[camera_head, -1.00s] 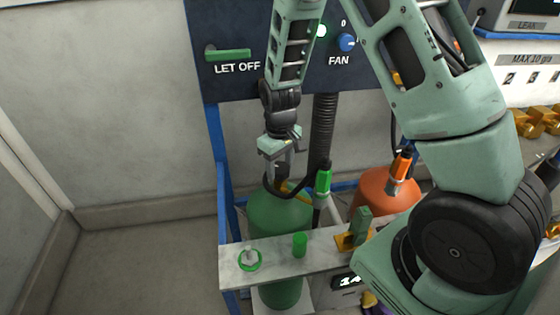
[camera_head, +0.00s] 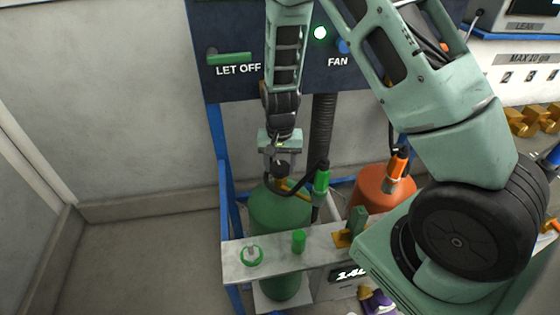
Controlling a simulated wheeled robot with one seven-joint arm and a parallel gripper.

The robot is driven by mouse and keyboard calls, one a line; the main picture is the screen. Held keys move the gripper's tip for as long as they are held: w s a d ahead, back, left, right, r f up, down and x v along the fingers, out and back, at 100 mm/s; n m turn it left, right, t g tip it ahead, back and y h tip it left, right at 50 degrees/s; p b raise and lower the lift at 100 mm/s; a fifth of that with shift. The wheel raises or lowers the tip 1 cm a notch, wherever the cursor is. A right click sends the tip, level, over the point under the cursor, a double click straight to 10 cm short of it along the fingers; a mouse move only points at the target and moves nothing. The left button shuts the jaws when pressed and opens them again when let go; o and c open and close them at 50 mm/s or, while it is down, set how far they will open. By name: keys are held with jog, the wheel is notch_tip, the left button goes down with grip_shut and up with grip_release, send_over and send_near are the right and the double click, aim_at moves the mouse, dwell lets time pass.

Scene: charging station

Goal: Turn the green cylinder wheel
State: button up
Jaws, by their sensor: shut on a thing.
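The green cylinder (camera_head: 277,212) stands behind the grey shelf, inside the blue frame. Its wheel (camera_head: 282,168) is a small dark knob on top, partly hidden by the fingers. My gripper (camera_head: 281,166) points down over the cylinder's top and is shut on the wheel. A yellow fitting (camera_head: 290,187) shows just below and to the right of the fingers.
A green-tipped hose (camera_head: 322,178) stands close right of the gripper. An orange cylinder (camera_head: 378,187) is farther right. The grey shelf (camera_head: 270,258) in front carries a green ring and a green cap. A panel with a LET OFF handle (camera_head: 229,58) is behind. Floor at left is clear.

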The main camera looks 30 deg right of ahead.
aim_at(280, 166)
jog(key=shift+m, duration=0.4)
jog(key=o, duration=1)
jog(key=shift+r, duration=0.1)
notch_tip(280, 166, up, 17)
jog(key=shift+r, duration=0.15)
jog(key=s+a+r+n+y, duration=0.1)
jog(key=s+a+r+n, duration=0.2)
jog(key=s+a+n, duration=0.85)
jog(key=s+a, duration=0.1)
jog(key=s, duration=0.2)
jog(key=s+a+n, duration=0.2)
jog(key=s+a, duration=0.1)
jog(key=s, duration=0.2)
jog(key=s+a+n, duration=0.2)
jog(key=s+a, duration=0.1)
jog(key=s, duration=0.2)
jog(key=shift+s+a, duration=0.15)
jog(key=shift+a, duration=0.15)
